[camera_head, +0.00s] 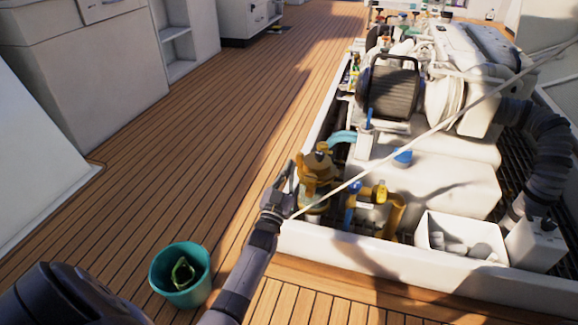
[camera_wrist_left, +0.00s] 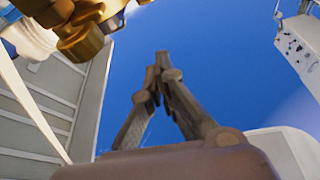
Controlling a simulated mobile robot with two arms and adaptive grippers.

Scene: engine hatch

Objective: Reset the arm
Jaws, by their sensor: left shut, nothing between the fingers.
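My left arm (camera_head: 248,262) reaches up from the bottom of the head view. Its gripper (camera_head: 290,172) is beside the front left corner of the open engine hatch, close to a brass-coloured fitting (camera_head: 318,168). In the left wrist view the gripper's fingers (camera_wrist_left: 162,58) meet at their tips and hold nothing. The brass fitting (camera_wrist_left: 80,38) shows at the upper left there, apart from the fingers. My right gripper is in neither view.
The white hatch frame (camera_head: 400,275) surrounds the engine (camera_head: 440,160). A blue-handled valve (camera_head: 351,200) and yellow pipe (camera_head: 397,212) stand inside. A teal bucket (camera_head: 180,290) is on the deck left of my arm. A pale line crosses the hatch.

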